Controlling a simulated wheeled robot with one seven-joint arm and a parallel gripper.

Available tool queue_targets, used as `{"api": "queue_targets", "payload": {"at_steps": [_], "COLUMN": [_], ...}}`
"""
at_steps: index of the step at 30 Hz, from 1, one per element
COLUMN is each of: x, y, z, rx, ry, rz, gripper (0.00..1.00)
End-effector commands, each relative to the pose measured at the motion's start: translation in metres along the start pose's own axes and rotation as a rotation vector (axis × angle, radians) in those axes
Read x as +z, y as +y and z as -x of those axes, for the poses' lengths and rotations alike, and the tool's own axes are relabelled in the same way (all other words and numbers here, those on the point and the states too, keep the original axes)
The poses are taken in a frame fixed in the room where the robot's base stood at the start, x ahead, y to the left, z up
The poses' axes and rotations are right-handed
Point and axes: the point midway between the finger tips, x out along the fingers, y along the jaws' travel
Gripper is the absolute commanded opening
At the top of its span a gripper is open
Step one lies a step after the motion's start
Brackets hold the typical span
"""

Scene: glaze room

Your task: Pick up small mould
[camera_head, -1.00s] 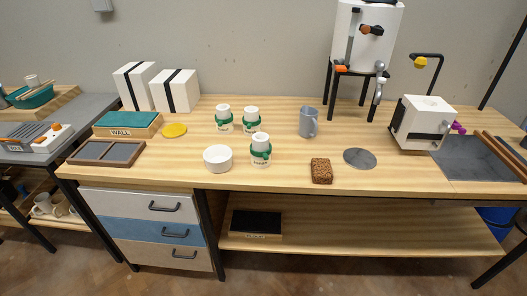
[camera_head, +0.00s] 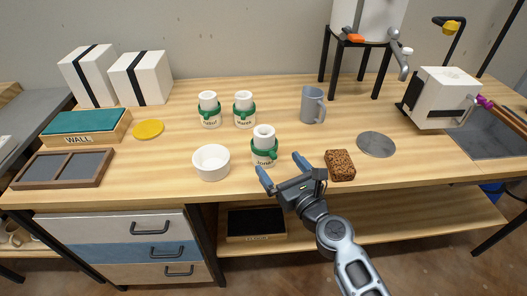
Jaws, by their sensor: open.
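Two white block moulds with black straps stand side by side at the back left of the table. The right one (camera_head: 128,82) looks a little lower than the left one (camera_head: 76,84), so it seems to be the small mould. It stands upright, its front and side faces clear. My gripper (camera_head: 281,168) is open and empty at the table's front edge, just in front of the nearest green-banded jar. It is far to the right of both moulds and nearer the camera.
Between gripper and moulds stand a white bowl (camera_head: 211,163), green-banded jars (camera_head: 265,145), a yellow disc (camera_head: 148,129) and the WALL box (camera_head: 84,128). A divided tray (camera_head: 63,168) lies front left. A brown sponge (camera_head: 340,165) sits right of my gripper. Bare wood shows right of the moulds.

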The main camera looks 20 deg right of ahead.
Motion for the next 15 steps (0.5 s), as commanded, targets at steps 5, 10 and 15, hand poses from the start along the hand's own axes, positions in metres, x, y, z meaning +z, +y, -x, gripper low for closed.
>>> {"api": "queue_targets", "payload": {"at_steps": [5,10,15], "x": [0.002,0.005,0.004], "y": [0.0,0.002,0.003], "z": [-0.019,-0.037,-0.062], "rx": [0.0,0.0,0.001], "ry": [-0.001,-0.001,-0.001], "rz": [0.002,0.004,0.004], "gripper": [1.0,1.0,1.0]}}
